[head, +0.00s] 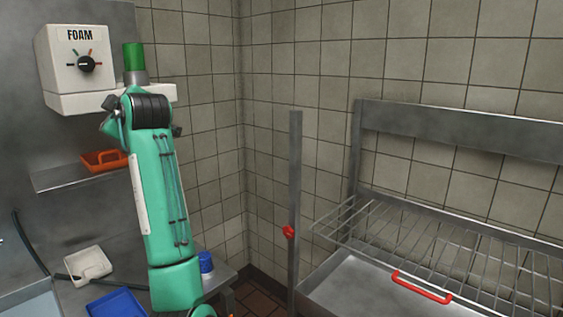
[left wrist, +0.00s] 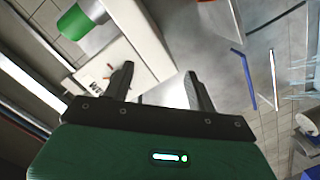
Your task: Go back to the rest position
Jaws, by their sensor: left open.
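My left gripper (left wrist: 160,84) shows in the left wrist view with its two dark fingers apart and nothing between them. It is close to a white box with dark lettering (left wrist: 150,35), and I cannot tell whether it touches it. In the head view my green arm reaches up in front of the foam machine (head: 75,50), and its black wrist joint hides the gripper. A green cylinder (head: 134,57) stands just above the wrist, and a green cylinder (left wrist: 75,22) also shows at the upper left of the left wrist view. My right gripper is not in view.
An orange tray (head: 103,160) sits on a metal shelf left of my arm. Below are a white tray (head: 88,264), a blue tray (head: 117,304) and a blue-topped container (head: 206,262).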

